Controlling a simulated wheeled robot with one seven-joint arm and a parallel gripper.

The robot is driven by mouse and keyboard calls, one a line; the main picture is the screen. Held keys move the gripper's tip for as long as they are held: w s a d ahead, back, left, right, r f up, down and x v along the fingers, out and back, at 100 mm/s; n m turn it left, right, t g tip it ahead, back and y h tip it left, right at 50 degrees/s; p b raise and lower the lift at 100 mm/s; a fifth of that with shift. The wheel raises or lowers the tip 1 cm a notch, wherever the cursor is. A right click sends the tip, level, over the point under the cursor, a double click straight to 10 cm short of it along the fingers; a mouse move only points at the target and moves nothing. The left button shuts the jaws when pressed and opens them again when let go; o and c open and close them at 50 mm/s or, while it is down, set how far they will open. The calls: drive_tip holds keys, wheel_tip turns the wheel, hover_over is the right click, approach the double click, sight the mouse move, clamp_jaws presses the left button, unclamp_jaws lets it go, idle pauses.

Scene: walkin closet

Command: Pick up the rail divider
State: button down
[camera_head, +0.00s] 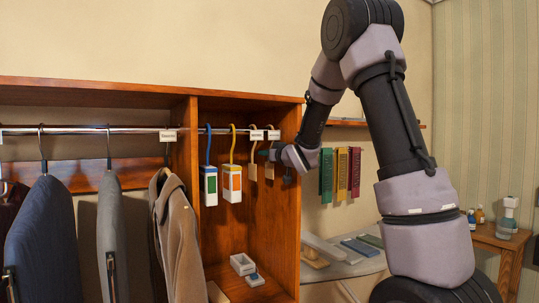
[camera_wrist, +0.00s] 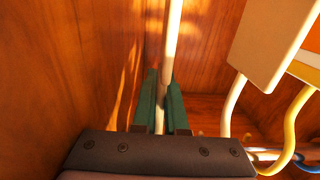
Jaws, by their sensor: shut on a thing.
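Another divider (camera_head: 168,135) sits farther left on the rail.
A white hanging box with a blue hook (camera_head: 210,187) and one with a yellow hook (camera_head: 232,184) hang just left of my gripper. The wardrobe's right side wall (camera_head: 288,235) is close. Coats (camera_head: 180,235) hang farther left. Small white boxes (camera_head: 243,264) stand on the wardrobe floor.

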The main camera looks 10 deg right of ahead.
drive_tip(key=shift+r, duration=0.15)
drive_tip(key=shift+r, duration=0.25)
drive_tip(key=r, duration=0.3)
drive_tip(key=shift+s+d, duration=0.1)
drive_tip(key=shift+s, duration=0.15)
drive_tip(key=v, duration=1.7)
drive_tip(key=shift+s, duration=0.25)
drive_tip(key=shift+f, duration=0.1)
